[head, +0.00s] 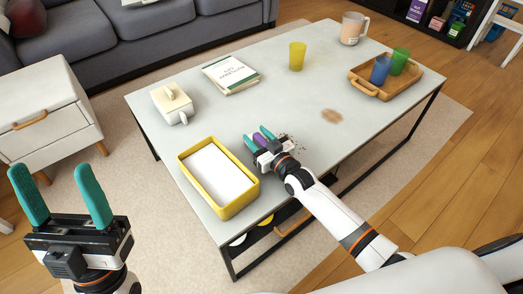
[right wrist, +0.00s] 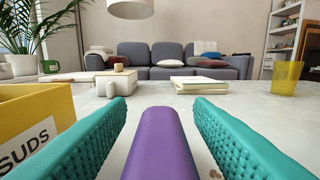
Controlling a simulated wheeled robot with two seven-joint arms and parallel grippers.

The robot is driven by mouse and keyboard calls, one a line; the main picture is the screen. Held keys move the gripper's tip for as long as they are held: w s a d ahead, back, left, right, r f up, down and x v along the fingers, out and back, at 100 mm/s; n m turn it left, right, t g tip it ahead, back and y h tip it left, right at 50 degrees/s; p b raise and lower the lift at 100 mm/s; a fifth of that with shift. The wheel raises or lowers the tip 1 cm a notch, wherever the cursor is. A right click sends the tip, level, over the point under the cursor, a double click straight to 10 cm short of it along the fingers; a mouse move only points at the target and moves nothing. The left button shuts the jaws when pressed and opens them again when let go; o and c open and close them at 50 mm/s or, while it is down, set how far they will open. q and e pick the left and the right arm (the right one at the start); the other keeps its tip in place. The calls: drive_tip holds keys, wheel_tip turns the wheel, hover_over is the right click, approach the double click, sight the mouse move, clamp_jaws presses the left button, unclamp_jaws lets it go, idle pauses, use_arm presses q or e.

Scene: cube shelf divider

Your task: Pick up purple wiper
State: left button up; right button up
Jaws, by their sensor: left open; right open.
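The purple wiper (right wrist: 154,148) lies on the table. In the right wrist view it stands between the two teal fingers of my right gripper (right wrist: 158,125), with a gap on either side. In the head view the wiper (head: 260,139) shows as a small purple piece between the fingertips, and the rest of it is hidden by my right gripper (head: 259,136). My right gripper is open, low over the table beside the yellow bin. My left gripper (head: 62,195) is open and empty, off the table at the lower left.
A yellow bin (head: 238,205) labelled SUDS stands left of my right gripper. A brown stain (head: 331,116) and dark crumbs (head: 285,141) lie on the table (head: 225,118). A teapot (head: 172,103), books (head: 231,73), a yellow cup (head: 297,56) and a tray (head: 416,78) with two cups stand further back.

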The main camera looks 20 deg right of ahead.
drive_tip(key=shift+c, duration=0.6)
clamp_jaws()
drive_tip(key=shift+r, duration=0.15)
